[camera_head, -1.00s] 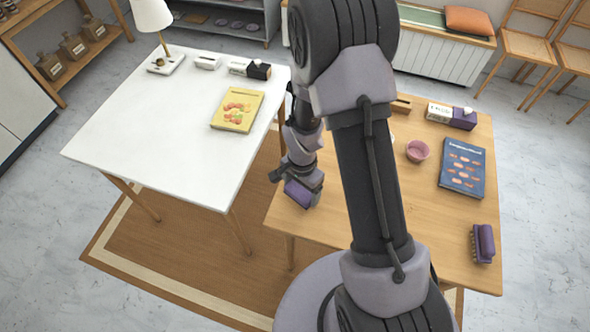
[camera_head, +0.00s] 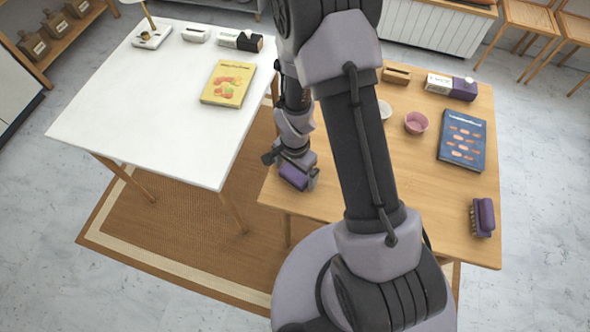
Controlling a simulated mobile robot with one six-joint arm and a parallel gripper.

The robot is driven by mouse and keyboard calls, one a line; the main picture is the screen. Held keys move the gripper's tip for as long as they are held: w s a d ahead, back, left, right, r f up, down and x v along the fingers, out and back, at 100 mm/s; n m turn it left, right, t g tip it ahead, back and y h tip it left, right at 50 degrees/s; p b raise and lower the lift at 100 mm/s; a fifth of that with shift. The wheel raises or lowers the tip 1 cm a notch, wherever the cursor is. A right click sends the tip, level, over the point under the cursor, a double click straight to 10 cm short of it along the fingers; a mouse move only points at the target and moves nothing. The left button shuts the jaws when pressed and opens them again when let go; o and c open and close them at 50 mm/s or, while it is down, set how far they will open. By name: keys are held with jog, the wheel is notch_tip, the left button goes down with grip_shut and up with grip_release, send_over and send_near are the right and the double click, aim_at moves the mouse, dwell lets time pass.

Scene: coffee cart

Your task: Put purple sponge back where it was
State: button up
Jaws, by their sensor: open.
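The purple sponge (camera_head: 293,178) is at the left front edge of the wooden table (camera_head: 340,203), directly under my gripper. My gripper (camera_head: 291,172) points down with its fingers apart, one on each side of the sponge. Whether the fingers touch the sponge, and whether the sponge rests flat on the wood, I cannot tell. My arm hides part of the middle of the table.
On the wooden table are a purple brush (camera_head: 482,217), a blue book (camera_head: 462,140), a pink bowl (camera_head: 416,123) and a purple-and-white box (camera_head: 451,86). The white table (camera_head: 150,120) at left holds a yellow book (camera_head: 228,83); its front is clear.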

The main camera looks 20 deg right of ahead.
notch_tip(320, 180, up, 12)
jog(key=r+p, duration=0.1)
jog(key=p, duration=0.4)
notch_tip(320, 180, up, 14)
jog(key=n+t, duration=0.2)
send_over(295, 170)
jog(key=s+a, duration=0.1)
jog(key=s+a+r+n+t+y, duration=0.2)
jog(key=s+r+n, duration=0.3)
jog(key=s+r, duration=0.7)
notch_tip(295, 170, up, 2)
jog(key=shift+a+r+t, duration=0.1)
jog(key=shift+a+t, duration=0.4)
jog(key=shift+t, duration=0.4)
